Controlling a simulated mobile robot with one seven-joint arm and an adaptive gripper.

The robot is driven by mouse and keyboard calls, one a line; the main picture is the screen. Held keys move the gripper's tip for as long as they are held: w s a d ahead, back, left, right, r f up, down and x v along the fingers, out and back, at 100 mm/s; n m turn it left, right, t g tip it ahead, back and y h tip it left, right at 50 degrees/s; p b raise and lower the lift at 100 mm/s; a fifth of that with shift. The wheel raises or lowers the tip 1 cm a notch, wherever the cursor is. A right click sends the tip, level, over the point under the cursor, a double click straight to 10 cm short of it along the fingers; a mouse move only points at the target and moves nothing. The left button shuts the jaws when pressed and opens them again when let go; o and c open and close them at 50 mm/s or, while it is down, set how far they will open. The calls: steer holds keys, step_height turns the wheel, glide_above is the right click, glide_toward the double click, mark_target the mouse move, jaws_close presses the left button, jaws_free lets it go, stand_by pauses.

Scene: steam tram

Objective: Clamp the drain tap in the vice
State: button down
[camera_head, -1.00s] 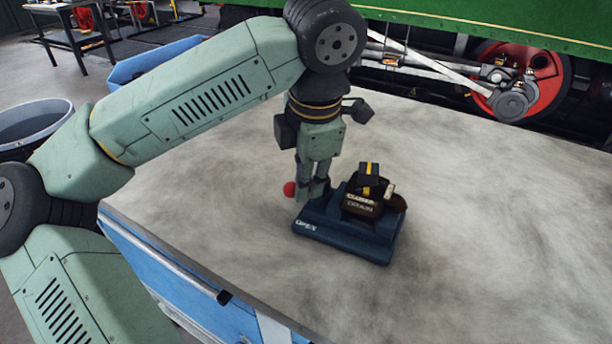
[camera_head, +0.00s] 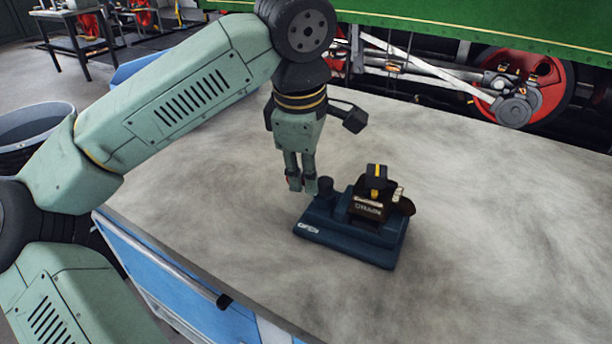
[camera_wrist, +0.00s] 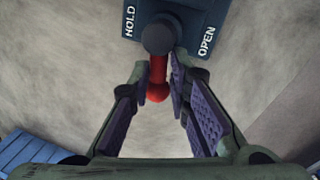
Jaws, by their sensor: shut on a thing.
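The dark blue vice (camera_head: 350,242) stands on the grey bench top, and its pivot end with the HOLD and OPEN marks shows at the top of the wrist view (camera_wrist: 192,42). Its red lever (camera_wrist: 158,75) ends in a red ball and points toward me, between the two marks. My gripper (camera_head: 302,185) is shut on the red lever, with the fingers on either side of it in the wrist view (camera_wrist: 165,88). The drain tap (camera_head: 368,208), a dark block lettered DRAIN, sits on the vice beside a yellow-striped black part. Whether the jaws touch it, I cannot tell.
The bench top (camera_head: 490,210) is clear right of the vice. A blue drawer front (camera_head: 150,270) lies below its near edge. A grey bin (camera_head: 35,125) stands at left. The green tram with a red wheel (camera_head: 540,85) is behind the bench.

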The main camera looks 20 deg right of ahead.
steer(key=m, duration=0.2)
steer(key=w+m, duration=0.1)
steer(key=shift+d+r+m+h, duration=0.15)
steer(key=shift+d+m+h, duration=0.2)
steer(key=shift+m+h, duration=0.05)
steer(key=m, duration=0.2)
steer(key=d+m+g, duration=0.1)
steer(key=m, duration=0.2)
steer(key=d+m+g, duration=0.1)
steer(key=m, duration=0.2)
steer(key=shift+w+p, duration=0.35)
steer(key=shift+p, duration=0.05)
steer(key=c, duration=1.6)
jaws_free()
steer(key=shift+d, duration=0.1)
